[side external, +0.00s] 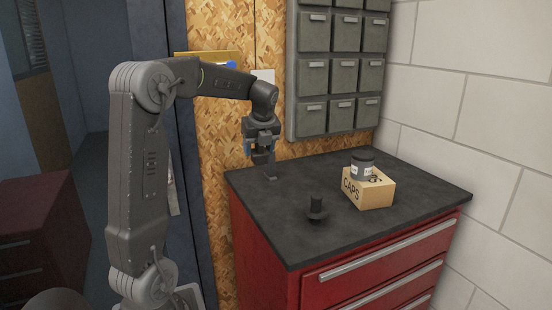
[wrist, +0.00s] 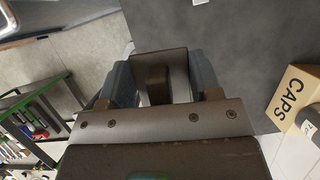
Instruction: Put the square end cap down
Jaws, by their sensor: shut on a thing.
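My gripper (side external: 262,150) points down over the back left corner of the dark worktop (side external: 360,234). In the wrist view my gripper (wrist: 161,78) is shut on the dark square end cap (wrist: 155,82), whose raised block sits between the two grey-blue fingers and whose flat plate shows beyond it. In the side view the end cap (side external: 269,172) is a small dark shape under the fingers, close to the worktop. I cannot tell whether it touches the surface.
A dark round-flanged piece with a stem (side external: 316,209) stands on the worktop. Grey bins (side external: 328,76) hang on the wall behind. Between these, worktop is clear.

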